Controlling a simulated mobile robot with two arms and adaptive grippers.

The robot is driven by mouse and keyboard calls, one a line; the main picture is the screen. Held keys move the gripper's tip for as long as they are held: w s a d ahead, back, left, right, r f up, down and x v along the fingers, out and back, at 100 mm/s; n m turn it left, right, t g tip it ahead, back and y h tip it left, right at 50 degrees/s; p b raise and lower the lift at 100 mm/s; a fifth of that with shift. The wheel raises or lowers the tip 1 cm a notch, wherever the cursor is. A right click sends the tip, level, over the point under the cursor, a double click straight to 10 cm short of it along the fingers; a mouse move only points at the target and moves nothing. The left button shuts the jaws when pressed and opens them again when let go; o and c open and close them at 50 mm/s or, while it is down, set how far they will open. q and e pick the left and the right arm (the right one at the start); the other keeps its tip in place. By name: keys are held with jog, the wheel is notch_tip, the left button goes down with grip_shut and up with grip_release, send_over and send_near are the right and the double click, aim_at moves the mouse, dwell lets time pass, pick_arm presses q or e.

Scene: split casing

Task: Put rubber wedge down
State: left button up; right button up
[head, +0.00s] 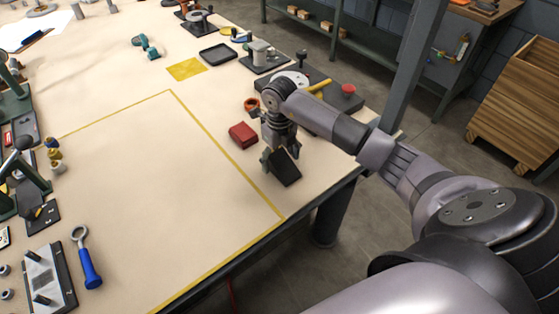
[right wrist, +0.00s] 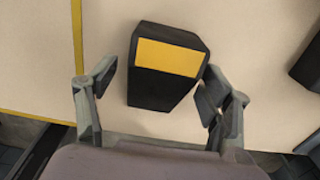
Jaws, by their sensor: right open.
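The rubber wedge is a black block with a yellow patch; it lies on the workbench (head: 130,190) near the right edge. In the head view the wedge (head: 284,169) shows just beneath my right gripper (head: 280,156), partly hidden by its fingers. In the right wrist view the wedge (right wrist: 165,68) lies between and beyond the fingertips of my right gripper (right wrist: 156,82). The fingers are spread wide, with a gap at the left finger; the right finger is close to the wedge, and I cannot tell if it touches. My left gripper is not in view.
A red block (head: 243,134) lies just left of my right gripper. An orange ring (head: 251,105) and a dark plate with a red knob (head: 348,90) are behind. A blue-handled wrench (head: 86,262) lies at the left. The yellow-taped area (head: 170,200) is clear.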

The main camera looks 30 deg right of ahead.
jog(key=shift+c, duration=0.3)
jog(key=shift+w, duration=0.1)
jog(key=c, duration=1.6)
